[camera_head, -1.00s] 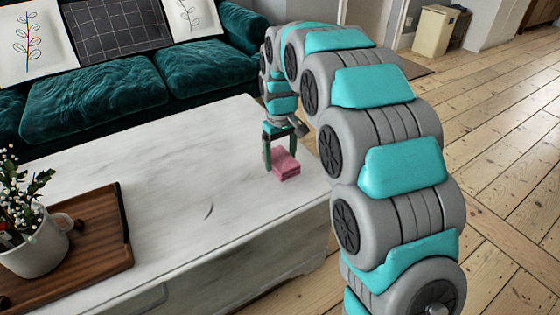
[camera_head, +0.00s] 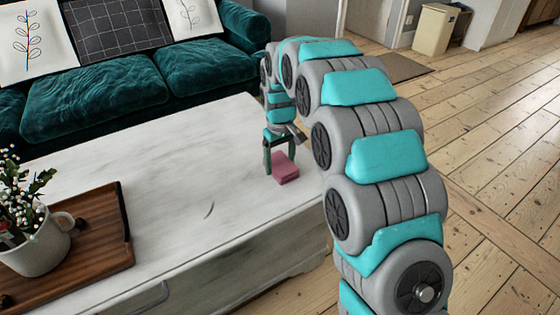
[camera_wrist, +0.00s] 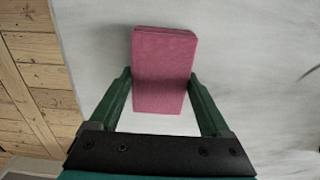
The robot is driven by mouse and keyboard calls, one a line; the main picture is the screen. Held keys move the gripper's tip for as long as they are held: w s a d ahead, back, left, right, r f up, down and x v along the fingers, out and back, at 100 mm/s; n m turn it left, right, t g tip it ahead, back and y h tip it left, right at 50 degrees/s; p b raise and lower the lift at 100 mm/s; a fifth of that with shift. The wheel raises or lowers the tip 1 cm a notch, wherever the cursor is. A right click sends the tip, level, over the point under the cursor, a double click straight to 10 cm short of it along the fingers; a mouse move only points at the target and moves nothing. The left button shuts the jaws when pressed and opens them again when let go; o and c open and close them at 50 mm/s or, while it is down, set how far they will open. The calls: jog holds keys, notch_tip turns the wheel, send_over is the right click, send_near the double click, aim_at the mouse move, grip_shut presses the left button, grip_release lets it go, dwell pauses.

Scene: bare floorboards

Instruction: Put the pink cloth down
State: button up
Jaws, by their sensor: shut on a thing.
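The pink cloth (camera_head: 285,170) is a small folded block at the right end of the white table (camera_head: 185,190). In the wrist view the pink cloth (camera_wrist: 164,72) sits between the two green fingers of my gripper (camera_wrist: 160,75), one fingertip against each side. In the head view my gripper (camera_head: 281,163) points down over the table, shut on the cloth. The cloth is at or just above the tabletop; I cannot tell whether it touches.
A wooden tray (camera_head: 105,258) with a white mug (camera_head: 35,245) of flowers stands at the table's left. The tabletop between tray and cloth is clear. A teal sofa (camera_head: 95,95) stands behind. The table's right edge is close to the cloth.

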aim_at(280, 162)
jog(key=o, duration=1.4)
notch_tip(280, 162, up, 11)
jog(key=s+d+r+m, duration=0.2)
jog(key=s+d+r, duration=0.1)
jog(key=s+d, duration=0.45)
jog(key=s+d+f+m, duration=0.1)
jog(key=s+d+f, duration=0.1)
jog(key=s, duration=0.9)
jog(key=s+d+f+m+g, duration=0.1)
jog(key=s+d, duration=0.3)
jog(key=s, duration=0.7)
jog(key=s+d+f+m, duration=0.2)
jog(key=s+d+f, duration=0.1)
jog(key=s, duration=0.9)
jog(key=shift+d+f+m+g, duration=0.4)
jog(key=shift+d, duration=0.15)
